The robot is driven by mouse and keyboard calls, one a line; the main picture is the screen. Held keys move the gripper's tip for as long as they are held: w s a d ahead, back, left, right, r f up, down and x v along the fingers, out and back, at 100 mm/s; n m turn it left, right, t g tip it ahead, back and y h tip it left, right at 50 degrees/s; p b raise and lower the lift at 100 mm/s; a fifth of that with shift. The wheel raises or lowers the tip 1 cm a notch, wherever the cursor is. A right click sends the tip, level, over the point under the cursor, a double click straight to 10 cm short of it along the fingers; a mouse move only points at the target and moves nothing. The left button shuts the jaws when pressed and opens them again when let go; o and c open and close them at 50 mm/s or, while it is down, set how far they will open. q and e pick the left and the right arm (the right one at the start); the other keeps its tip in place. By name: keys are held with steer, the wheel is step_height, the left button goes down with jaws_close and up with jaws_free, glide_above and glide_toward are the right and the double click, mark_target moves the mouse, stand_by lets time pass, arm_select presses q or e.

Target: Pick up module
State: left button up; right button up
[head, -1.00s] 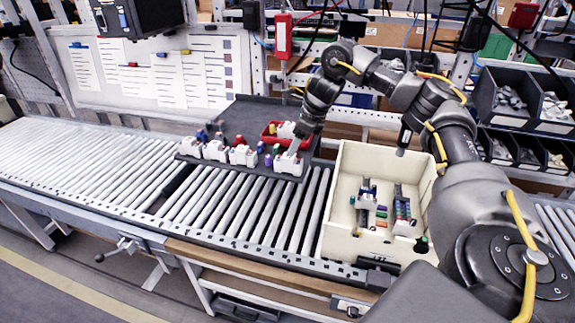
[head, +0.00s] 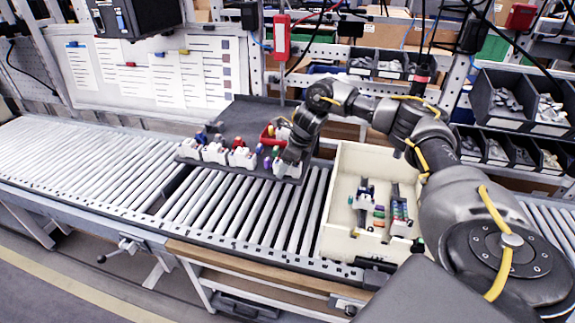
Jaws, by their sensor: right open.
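Several white modules with coloured parts stand in a row along the front edge of a dark tray (head: 240,112) on the roller conveyor. One white module (head: 213,152) with blue and red parts is near the left of the row, and another white module (head: 242,157) stands beside it. My right gripper (head: 287,160) is over the module at the right end of the row and mostly hides it; whether it touches is unclear. Its fingers are small and dark here. My left gripper is not in view.
A cream box (head: 340,215) with several modules and coloured parts stands on the conveyor to the right of the tray. The rollers (head: 90,165) on the left are clear. Dark part bins (head: 500,100) are at the right.

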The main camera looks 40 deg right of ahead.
steer(key=c, duration=1.2)
steer(key=shift+o, duration=0.2)
steer(key=shift+r+b, duration=0.45)
steer(key=shift+b, duration=0.1)
steer(key=r, duration=0.1)
steer(key=b, duration=0.1)
steer(key=r+b, duration=0.1)
steer(key=shift+s+a+r, duration=0.1)
steer(key=shift+s+r, duration=0.15)
steer(key=shift+r, duration=0.1)
steer(key=s+a+r, duration=0.5)
steer(key=s+r, duration=0.4)
steer(key=s, duration=0.3)
steer(key=shift+s+a+r, duration=0.2)
steer(key=shift+a, duration=0.15)
